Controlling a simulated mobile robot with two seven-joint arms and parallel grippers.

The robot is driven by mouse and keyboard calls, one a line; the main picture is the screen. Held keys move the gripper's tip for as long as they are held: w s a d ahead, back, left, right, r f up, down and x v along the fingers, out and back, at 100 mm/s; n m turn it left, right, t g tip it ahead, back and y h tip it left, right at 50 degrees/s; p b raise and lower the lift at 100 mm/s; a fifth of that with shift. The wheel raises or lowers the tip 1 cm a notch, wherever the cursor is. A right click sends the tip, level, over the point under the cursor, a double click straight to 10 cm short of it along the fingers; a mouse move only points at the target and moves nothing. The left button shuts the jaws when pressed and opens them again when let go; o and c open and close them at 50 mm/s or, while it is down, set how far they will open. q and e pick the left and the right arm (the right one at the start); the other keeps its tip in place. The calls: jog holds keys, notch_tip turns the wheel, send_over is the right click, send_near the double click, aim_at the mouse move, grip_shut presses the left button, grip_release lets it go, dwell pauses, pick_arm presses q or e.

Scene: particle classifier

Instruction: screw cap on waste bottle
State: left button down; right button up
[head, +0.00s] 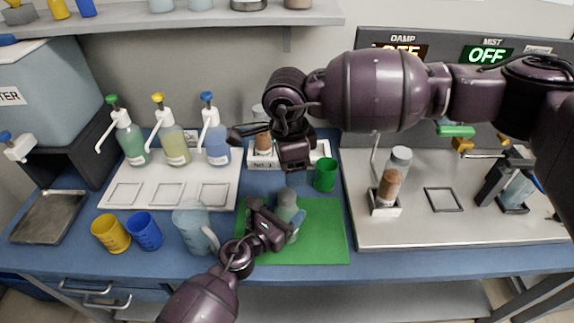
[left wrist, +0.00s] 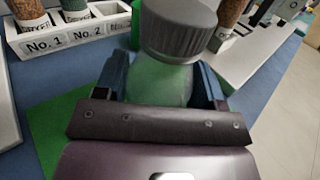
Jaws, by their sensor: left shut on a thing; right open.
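The waste bottle (head: 289,209) stands on the green mat (head: 325,240) in the head view. It is translucent with a greenish tint, and its body (left wrist: 160,82) also shows in the left wrist view. A grey ribbed cap (left wrist: 178,30) sits on top of the bottle; I cannot tell how tight it is. The cap (head: 288,194) also shows in the head view. My left gripper (head: 283,226) is shut on the bottle's body, below the cap, with a blue finger on each side. My right gripper (head: 266,146) is open and empty, behind and above the bottle, over the vial rack.
A white numbered rack (head: 318,153) with vials is behind the mat. A green cup (head: 325,175) stands close behind the bottle. A clear pitcher (head: 194,228), blue cup (head: 145,231) and yellow cup (head: 111,234) stand left. A vial in a holder (head: 391,183) is at right.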

aim_at(287, 194)
jog(key=n, duration=0.4)
jog(key=shift+s+a, duration=0.15)
jog(key=shift+a, duration=0.2)
jog(key=shift+n+y, duration=0.3)
jog(key=shift+n, duration=1)
jog(key=shift+f, duration=0.1)
jog(key=shift+f, duration=3.9)
